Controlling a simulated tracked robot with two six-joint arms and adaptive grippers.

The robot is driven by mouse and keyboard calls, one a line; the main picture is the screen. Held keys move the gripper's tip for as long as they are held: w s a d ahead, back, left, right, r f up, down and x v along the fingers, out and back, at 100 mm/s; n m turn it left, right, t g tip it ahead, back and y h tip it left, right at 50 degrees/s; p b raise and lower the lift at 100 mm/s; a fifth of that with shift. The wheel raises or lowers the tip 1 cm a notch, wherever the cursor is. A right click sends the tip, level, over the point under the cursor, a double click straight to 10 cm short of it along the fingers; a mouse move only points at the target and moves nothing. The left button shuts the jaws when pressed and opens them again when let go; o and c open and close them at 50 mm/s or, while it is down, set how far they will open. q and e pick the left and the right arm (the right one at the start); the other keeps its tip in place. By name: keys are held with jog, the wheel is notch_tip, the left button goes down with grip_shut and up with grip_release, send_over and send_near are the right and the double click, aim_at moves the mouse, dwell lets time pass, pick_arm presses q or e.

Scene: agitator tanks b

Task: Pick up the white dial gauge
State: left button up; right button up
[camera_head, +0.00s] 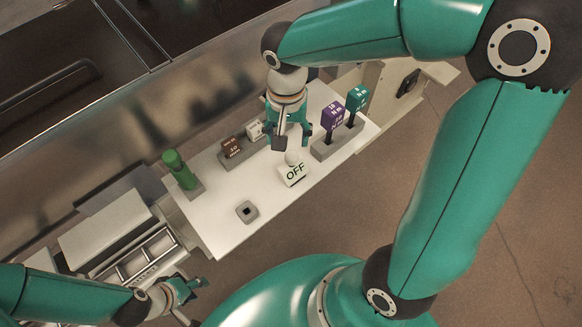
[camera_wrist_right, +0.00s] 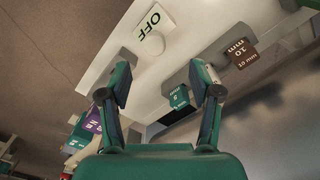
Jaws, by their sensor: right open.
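A white piece with a face marked OFF (camera_head: 295,174), which I take to be the white dial gauge, rests on the white tabletop. A rounded pale part joins its far side. It also shows near the top of the right wrist view (camera_wrist_right: 157,25). My right gripper (camera_head: 291,143) is open and empty above the table, just beyond the gauge in the head view. In the right wrist view the gauge lies beyond the open fingers (camera_wrist_right: 160,92), not between them. My left gripper (camera_head: 187,290) is low at the left, away from the gauge; its finger gap is unclear.
The white table (camera_head: 220,236) also bears a green cylinder (camera_head: 178,170), a brown labelled block (camera_head: 231,148), a purple block (camera_head: 332,117), a teal block (camera_head: 356,98) and a small grey square socket (camera_head: 247,212). A grey rack (camera_head: 150,252) stands left. The table's near side is mostly clear.

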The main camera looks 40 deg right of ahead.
aim_at(292, 156)
notch_tip(292, 156, down, 5)
jog(key=f, duration=0.2)
jog(key=d+f, duration=0.1)
jog(key=f, duration=0.1)
jog(key=shift+s+f, duration=0.1)
jog(key=shift+f, duration=0.6)
grip_shut()
